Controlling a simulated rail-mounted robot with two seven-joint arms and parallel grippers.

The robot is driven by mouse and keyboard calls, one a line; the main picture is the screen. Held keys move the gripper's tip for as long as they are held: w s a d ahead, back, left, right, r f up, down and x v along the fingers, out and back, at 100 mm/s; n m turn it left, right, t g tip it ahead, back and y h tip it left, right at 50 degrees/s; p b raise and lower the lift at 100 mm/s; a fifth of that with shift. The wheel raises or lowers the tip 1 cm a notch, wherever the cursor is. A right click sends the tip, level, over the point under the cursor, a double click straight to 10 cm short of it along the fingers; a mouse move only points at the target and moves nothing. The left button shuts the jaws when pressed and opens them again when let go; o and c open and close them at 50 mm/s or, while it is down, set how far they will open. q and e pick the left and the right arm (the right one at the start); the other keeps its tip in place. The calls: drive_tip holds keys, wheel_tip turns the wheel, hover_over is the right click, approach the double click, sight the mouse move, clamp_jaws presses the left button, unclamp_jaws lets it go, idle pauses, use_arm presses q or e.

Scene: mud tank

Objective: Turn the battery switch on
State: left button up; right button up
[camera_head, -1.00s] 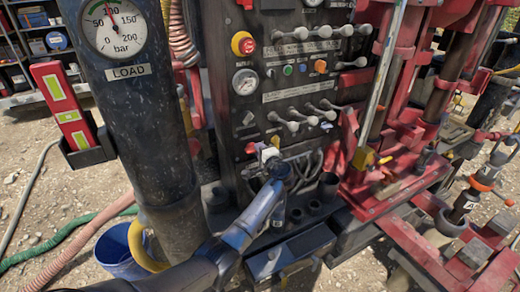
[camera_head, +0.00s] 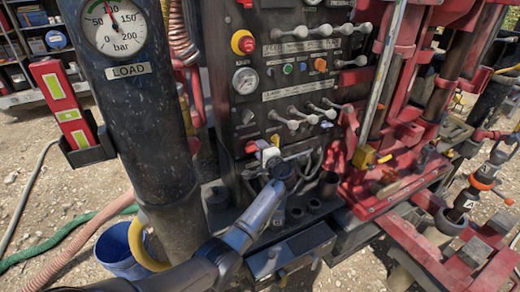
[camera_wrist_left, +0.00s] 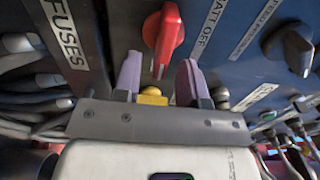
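The battery switch is a red knob (camera_wrist_left: 163,38) on the dark panel in the left wrist view, beside a "BATT OFF" label. Its pointer end faces down toward my gripper. My left gripper (camera_wrist_left: 158,75) is open, with a pale purple finger on either side below the knob. The knob shows beyond and between the fingertips, apparently not held; whether a finger touches it I cannot tell. In the head view my left gripper (camera_head: 268,156) is at the lower part of the control panel, next to a small red spot (camera_head: 251,147), probably the knob. My right gripper is not seen.
A black knob (camera_wrist_left: 289,50) sits to the right, and grey cables (camera_wrist_left: 30,75) run at the left of the wrist view. Levers (camera_head: 300,118) stick out above my gripper. A thick black column with a pressure gauge (camera_head: 114,27) stands to the left.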

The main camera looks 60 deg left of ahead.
use_arm(q)
drive_tip(key=s+d, duration=0.1)
drive_tip(key=d, duration=1.2)
drive_tip(key=shift+s, duration=0.2)
drive_tip(key=shift+f, duration=0.1)
